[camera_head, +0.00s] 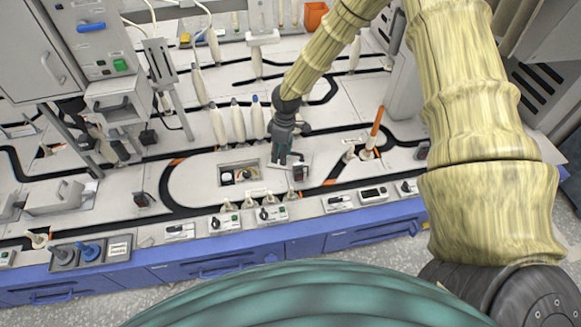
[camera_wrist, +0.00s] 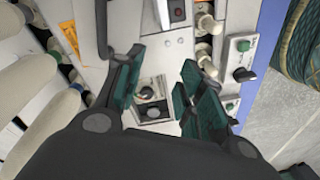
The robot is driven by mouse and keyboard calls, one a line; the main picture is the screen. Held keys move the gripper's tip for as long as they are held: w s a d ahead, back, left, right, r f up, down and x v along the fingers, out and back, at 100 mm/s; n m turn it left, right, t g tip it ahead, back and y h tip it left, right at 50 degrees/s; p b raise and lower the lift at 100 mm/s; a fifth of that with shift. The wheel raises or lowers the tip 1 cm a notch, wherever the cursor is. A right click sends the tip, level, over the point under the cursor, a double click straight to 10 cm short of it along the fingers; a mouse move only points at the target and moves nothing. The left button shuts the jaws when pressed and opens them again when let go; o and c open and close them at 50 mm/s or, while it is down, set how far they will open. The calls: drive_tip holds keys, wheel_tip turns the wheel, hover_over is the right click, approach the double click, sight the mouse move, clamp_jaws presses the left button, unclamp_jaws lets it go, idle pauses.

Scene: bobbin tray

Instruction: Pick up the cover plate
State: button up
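A flat, pale plate (camera_head: 306,160) lies on the worktop beside an open square recess (camera_head: 239,176); it looks like the cover plate, and my gripper hides part of it. In the wrist view a pale plate (camera_wrist: 165,55) shows beyond my fingertips, next to the recess (camera_wrist: 151,112) with a round part inside. My gripper (camera_head: 281,158) points down over the plate. In the wrist view my gripper (camera_wrist: 160,82) has its fingers well apart, with nothing held between them. I cannot tell whether the fingertips touch the plate.
Several pale bobbins (camera_head: 238,121) stand close to the left of my gripper. A red-and-black switch (camera_head: 300,173) is close at its right. An orange-topped post (camera_head: 375,130) stands further right. Control boxes (camera_head: 225,222) line the front edge.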

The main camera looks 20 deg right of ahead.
drive_tip(key=shift+n+t+h, duration=0.3)
drive_tip(key=shift+n+h, duration=0.2)
drive_tip(key=shift+h, duration=0.2)
drive_tip(key=w+d+b, duration=0.1)
drive_tip(key=w+d, duration=0.1)
drive_tip(key=w, duration=0.1)
drive_tip(key=w+d+r+b, duration=0.1)
drive_tip(key=w+d, duration=0.2)
drive_tip(key=shift+r, duration=0.1)
drive_tip(key=shift+d, duration=0.1)
wheel_tip(320, 180, down, 6)
drive_tip(key=shift+r+b, duration=0.2)
drive_tip(key=shift+b, duration=0.7)
drive_tip(key=shift+s+d+f+b, duration=0.15)
drive_tip(key=shift+f+b, duration=0.35)
drive_tip(key=shift+f, duration=0.75)
drive_tip(key=shift+w+d+f+b, duration=0.1)
drive_tip(key=shift+f+b, duration=0.4)
drive_tip(key=shift+f, duration=0.7)
drive_tip(key=shift+s, duration=0.1)
clamp_jaws()
